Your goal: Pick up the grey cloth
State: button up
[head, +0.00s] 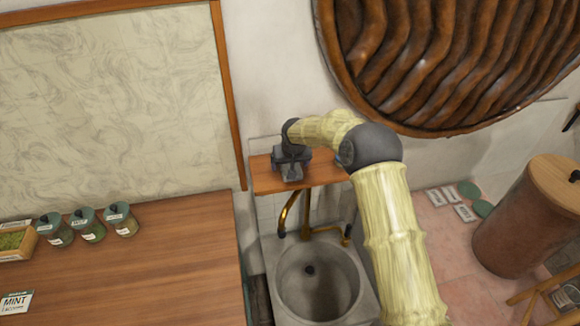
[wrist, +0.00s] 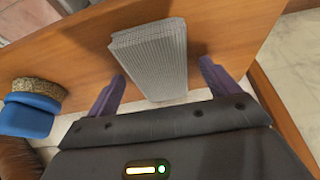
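The grey cloth (wrist: 150,62) shows in the wrist view as a folded, ribbed light-grey block on a wooden shelf (wrist: 218,30). My gripper (wrist: 160,85) is open, with one purple finger on each side of the cloth and a visible gap to each. The near end of the cloth lies between the fingers; its far end reaches beyond them. In the head view my gripper (head: 292,172) is over the small wooden shelf above the sink, and the cloth cannot be made out there.
A blue item with a speckled tan top (wrist: 36,95) lies left of the cloth in the wrist view. In the head view, a stone sink (head: 285,290) with a brass tap (head: 288,212) is below the shelf. A wooden counter (head: 150,265) with several jars stands at left.

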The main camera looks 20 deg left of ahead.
jog(key=c, duration=1)
notch_tip(320, 180, up, 10)
jog(key=b, duration=0.3)
